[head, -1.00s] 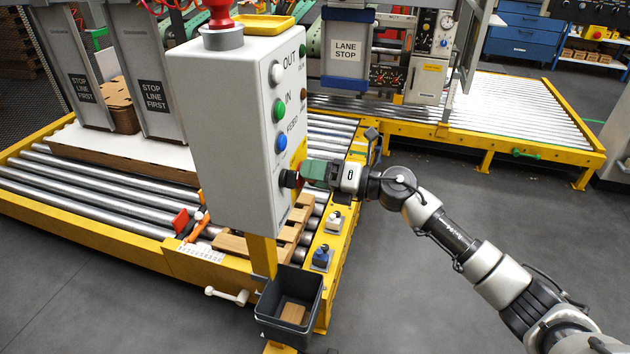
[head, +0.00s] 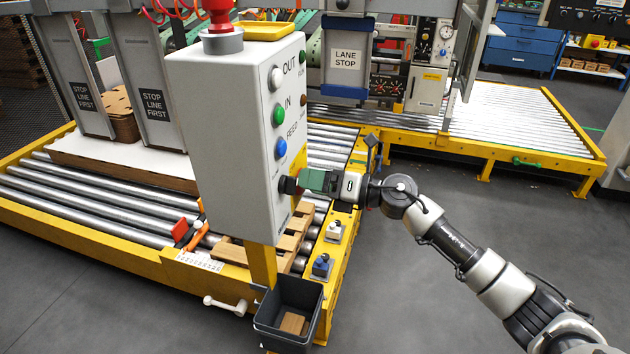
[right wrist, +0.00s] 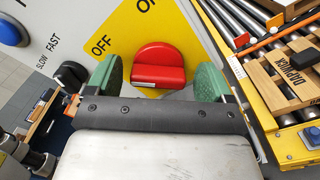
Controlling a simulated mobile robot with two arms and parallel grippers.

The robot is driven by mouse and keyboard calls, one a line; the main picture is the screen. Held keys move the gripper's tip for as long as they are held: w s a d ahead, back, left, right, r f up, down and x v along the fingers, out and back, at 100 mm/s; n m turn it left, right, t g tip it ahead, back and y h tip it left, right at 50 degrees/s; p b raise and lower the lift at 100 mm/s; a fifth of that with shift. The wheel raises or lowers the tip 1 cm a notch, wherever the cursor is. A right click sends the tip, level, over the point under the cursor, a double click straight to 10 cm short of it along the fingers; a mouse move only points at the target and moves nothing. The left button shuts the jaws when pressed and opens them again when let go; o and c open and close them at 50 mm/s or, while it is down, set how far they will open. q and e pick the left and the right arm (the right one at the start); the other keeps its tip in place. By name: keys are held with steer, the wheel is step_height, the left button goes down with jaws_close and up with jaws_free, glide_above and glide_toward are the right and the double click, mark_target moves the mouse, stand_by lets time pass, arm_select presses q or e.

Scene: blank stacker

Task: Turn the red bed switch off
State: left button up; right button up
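The red bed switch (right wrist: 158,66) is a rounded red knob with a raised bar, on a yellow plate (right wrist: 150,28) marked OFF, in the right wrist view. Another label is cut off at the top edge. My right gripper (head: 304,180) is at the side of the grey control box (head: 228,150) in the head view, where it hides the switch. In the wrist view, its two green finger pads stand apart, one on each side of the switch, with gaps showing. I cannot tell how far they reach over it. My left gripper is not in view.
A black SLOW/FAST knob (right wrist: 71,75) sits close to the left finger, and it also shows in the head view (head: 287,185). Green (head: 279,114) and blue (head: 281,148) buttons are above. A dark bin (head: 290,315) hangs below the box. Rollers and wooden pieces lie beside it.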

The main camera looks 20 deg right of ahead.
steer(key=shift+r, duration=0.1)
arm_select(q)
steer(key=w, duration=0.1)
steer(key=w+r+b, duration=0.1)
steer(key=w, duration=0.1)
steer(key=w+d+r, duration=0.1)
steer(key=w, duration=0.1)
steer(key=shift+w+r+b, duration=0.15)
steer(key=shift+b, duration=0.2)
arm_select(e)
steer(key=v, duration=1.1)
steer(key=shift+a, duration=0.1)
